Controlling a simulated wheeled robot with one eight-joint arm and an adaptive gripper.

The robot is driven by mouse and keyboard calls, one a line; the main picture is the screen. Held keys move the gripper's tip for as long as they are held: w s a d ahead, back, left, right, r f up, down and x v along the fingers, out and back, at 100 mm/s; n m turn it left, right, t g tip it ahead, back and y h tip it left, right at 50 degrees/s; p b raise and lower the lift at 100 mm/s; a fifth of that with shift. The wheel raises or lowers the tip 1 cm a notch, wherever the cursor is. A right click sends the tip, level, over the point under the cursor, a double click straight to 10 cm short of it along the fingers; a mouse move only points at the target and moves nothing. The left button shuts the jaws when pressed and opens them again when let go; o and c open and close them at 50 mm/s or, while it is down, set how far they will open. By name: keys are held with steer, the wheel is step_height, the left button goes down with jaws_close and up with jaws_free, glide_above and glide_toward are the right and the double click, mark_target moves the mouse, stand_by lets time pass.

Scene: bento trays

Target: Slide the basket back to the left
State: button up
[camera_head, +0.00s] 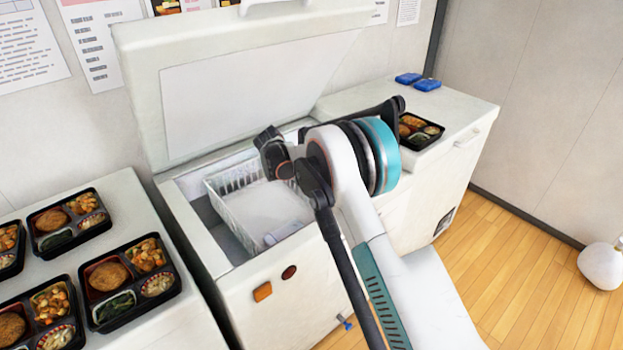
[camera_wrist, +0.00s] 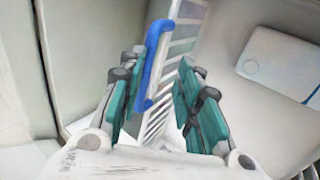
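The white slatted basket (camera_head: 236,181) sits inside the open chest freezer (camera_head: 190,232), with bare space to its left. In the wrist view, the basket's slatted side (camera_wrist: 186,45) runs away from me, with a blue grip (camera_wrist: 154,62) on its rim. My gripper (camera_wrist: 157,92) is open. Its two teal fingers stand on either side of the basket wall. The blue grip is close to the left finger; I cannot tell whether they touch. In the head view my arm hides the fingers and the basket's right part.
The raised freezer lid (camera_head: 245,90) stands behind my arm. A white piece (camera_wrist: 280,65) with a round mark lies right of the slats in the wrist view. Several bento trays (camera_head: 130,280) cover the left counter. Another bento (camera_head: 418,130) and blue packs (camera_head: 427,85) are at right.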

steer(key=shift+a+r, duration=0.15)
steer(key=v, duration=1.2)
steer(key=shift+s, duration=0.1)
